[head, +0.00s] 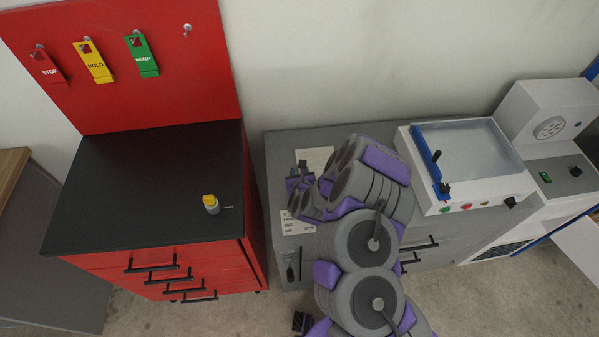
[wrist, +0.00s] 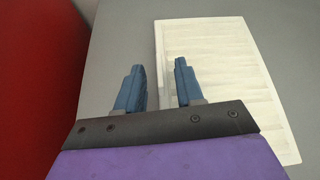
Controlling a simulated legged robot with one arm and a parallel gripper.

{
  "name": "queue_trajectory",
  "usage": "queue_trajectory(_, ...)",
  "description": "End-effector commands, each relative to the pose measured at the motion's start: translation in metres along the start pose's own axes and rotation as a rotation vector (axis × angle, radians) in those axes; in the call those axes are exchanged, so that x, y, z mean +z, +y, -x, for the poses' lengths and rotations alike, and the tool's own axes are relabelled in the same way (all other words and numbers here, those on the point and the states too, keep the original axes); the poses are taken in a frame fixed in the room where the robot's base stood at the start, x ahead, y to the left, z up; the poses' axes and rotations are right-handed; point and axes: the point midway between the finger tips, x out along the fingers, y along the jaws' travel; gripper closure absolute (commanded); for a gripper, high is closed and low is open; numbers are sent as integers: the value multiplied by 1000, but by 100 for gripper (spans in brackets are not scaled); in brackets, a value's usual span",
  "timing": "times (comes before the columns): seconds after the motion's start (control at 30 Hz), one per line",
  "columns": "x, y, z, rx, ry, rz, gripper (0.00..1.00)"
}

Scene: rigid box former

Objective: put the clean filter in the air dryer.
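The filter (wrist: 225,80) is a flat, off-white pleated panel lying on a grey surface in the wrist view. In the head view, part of the filter (head: 316,158) shows behind my gripper (head: 300,175). In the wrist view my gripper (wrist: 160,78) is open, its two blue fingers apart. The filter's left edge runs between the fingers in the picture; the right finger overlaps the panel and the left is over grey. I cannot tell whether they touch it. No air dryer can be identified for certain; my arm hides part of the grey bench (head: 290,148).
A red cabinet (head: 255,215) with a black top stands at left, holding a small yellow-capped item (head: 211,203). STOP, HOLD and READY tags hang on its back panel. A white machine (head: 432,197) with a clear lid stands on the right. A printed label (head: 290,228) shows on the bench front.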

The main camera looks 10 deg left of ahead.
Motion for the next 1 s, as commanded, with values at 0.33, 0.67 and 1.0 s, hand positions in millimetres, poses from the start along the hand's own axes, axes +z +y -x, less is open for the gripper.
queue_trajectory(0.33, 2, -1, 34, -1, 0, -6, 63)
queue_trajectory(0.67, 1, -1, 80, 1, 4, -2, 63)
queue_trajectory(1.0, 3, 0, 104, -3, 4, 3, 63)
